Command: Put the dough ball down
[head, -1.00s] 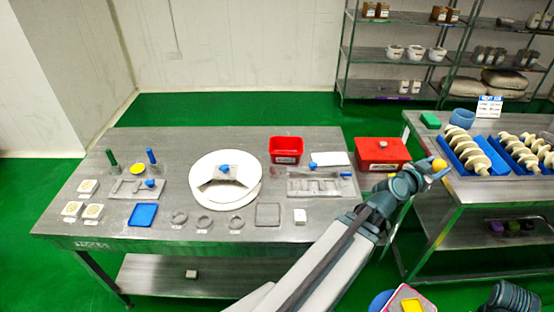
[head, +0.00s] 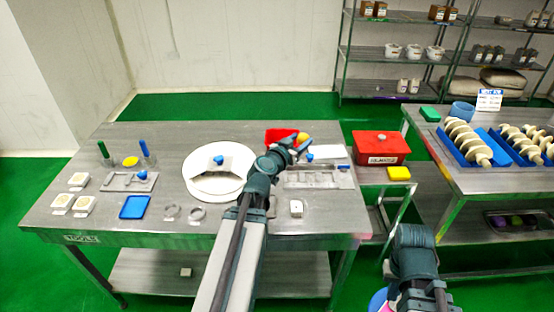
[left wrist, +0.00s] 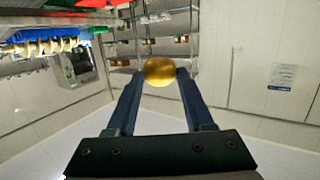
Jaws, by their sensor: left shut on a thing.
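My left gripper (head: 300,145) is shut on the dough ball, a round yellow-orange ball (head: 303,138). The gripper reaches over the back of the steel table (head: 110,215), in front of the red open bin (head: 276,134), which the arm partly covers. In the left wrist view the ball (left wrist: 159,71) sits between the two blue fingertips of the gripper (left wrist: 158,80). The height of the ball above the table is hard to tell. My right arm shows at the lower right of the head view, but its fingertips are not visible.
A white round plate (head: 205,198) with a grey blue-knobbed piece lies left of my left arm. A red lidded box (head: 380,147) and a yellow block (head: 399,173) are to the right. Blue trays with spiral parts (head: 470,148) stand on the right table. Grey rings lie near the front edge.

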